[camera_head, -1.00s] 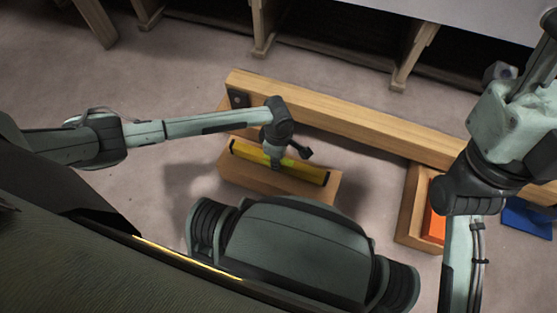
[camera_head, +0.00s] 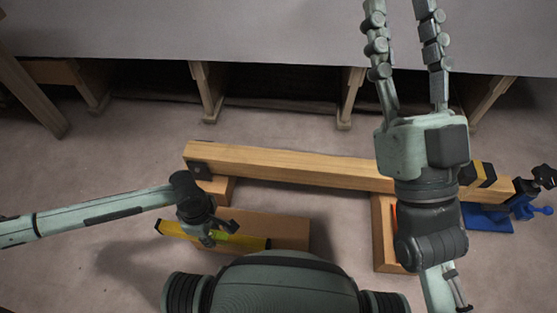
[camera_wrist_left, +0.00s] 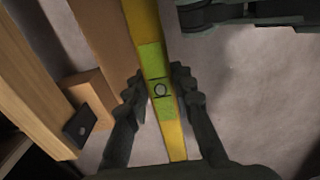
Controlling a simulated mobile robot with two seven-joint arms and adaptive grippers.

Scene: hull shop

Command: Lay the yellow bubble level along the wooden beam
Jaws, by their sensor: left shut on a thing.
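The yellow bubble level (camera_head: 240,240) has black end caps and a green middle with a round vial. My left gripper (camera_head: 212,238) is shut on it near its middle. In the left wrist view the level (camera_wrist_left: 172,135) runs between the two fingers of my left gripper (camera_wrist_left: 161,82). The level overlaps the near-left side of a low wooden block (camera_head: 285,226); whether it touches the block I cannot tell. The long wooden beam (camera_head: 290,165) lies behind it, free on top along its left and middle part. My right gripper (camera_head: 400,12) is spread open, empty, reaching up over the beam's right part.
A wooden box (camera_head: 385,255) with something orange inside stands in front of the beam, partly hidden by my right arm. A blue clamp (camera_head: 524,204) and a yellow-and-black item (camera_head: 485,175) are at the beam's right end. A grey-topped bench (camera_head: 240,30) stands behind.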

